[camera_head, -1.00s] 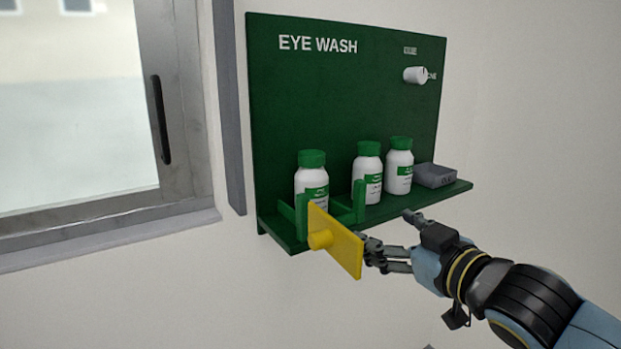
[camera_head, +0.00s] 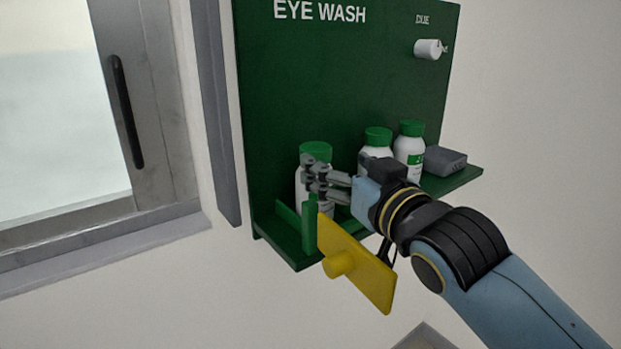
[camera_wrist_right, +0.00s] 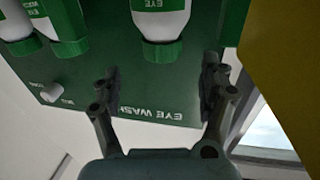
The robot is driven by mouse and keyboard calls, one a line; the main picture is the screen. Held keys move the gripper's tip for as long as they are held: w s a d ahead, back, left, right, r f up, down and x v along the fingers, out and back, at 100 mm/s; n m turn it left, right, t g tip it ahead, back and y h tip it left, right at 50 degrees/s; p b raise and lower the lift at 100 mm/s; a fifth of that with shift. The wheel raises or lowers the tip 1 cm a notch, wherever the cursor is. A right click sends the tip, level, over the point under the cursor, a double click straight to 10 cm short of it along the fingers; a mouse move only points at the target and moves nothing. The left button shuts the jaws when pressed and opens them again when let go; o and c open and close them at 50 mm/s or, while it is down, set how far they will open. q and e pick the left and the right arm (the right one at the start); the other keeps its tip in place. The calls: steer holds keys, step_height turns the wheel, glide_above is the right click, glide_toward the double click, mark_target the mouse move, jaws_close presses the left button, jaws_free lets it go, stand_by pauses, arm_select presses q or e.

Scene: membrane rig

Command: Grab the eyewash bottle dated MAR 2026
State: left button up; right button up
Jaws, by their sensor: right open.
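Several things stand on the green eyewash shelf. The leftmost white bottle with a green cap (camera_head: 316,152) stands upright behind a green bracket (camera_head: 309,226). My right gripper (camera_head: 312,178) is open in front of this bottle and covers much of it. In the right wrist view the bottle (camera_wrist_right: 160,22) appears upside down, beyond and between the open fingers (camera_wrist_right: 160,90), with no clear contact. Two other green-capped bottles, a middle one (camera_head: 377,140) and a right one (camera_head: 410,146), stand further right. I cannot read any date. My left gripper is not in view.
A yellow plate with a knob (camera_head: 357,262) juts out in front of the bracket, below my right gripper. A grey block (camera_head: 446,160) sits at the shelf's right end. A white knob (camera_head: 428,49) is on the green board (camera_head: 340,80). A metal-framed window is at left.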

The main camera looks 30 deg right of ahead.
mark_target(323, 154)
steer(key=w, duration=0.3)
steer(key=shift+d+r+p, duration=0.1)
steer(key=shift+p, duration=0.2)
steer(key=w+p, duration=0.1)
steer(key=w, duration=0.3)
steer(key=shift+w+r+p, duration=0.1)
steer(key=shift+w+p, duration=0.1)
steer(key=shift+p, duration=0.2)
steer(key=shift+w, duration=0.3)
steer(key=shift+s, duration=0.1)
steer(key=shift+c, duration=0.5)
steer(key=c, duration=0.5)
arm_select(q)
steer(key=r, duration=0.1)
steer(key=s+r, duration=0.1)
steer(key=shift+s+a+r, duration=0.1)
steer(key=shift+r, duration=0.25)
arm_select(e)
jaws_close()
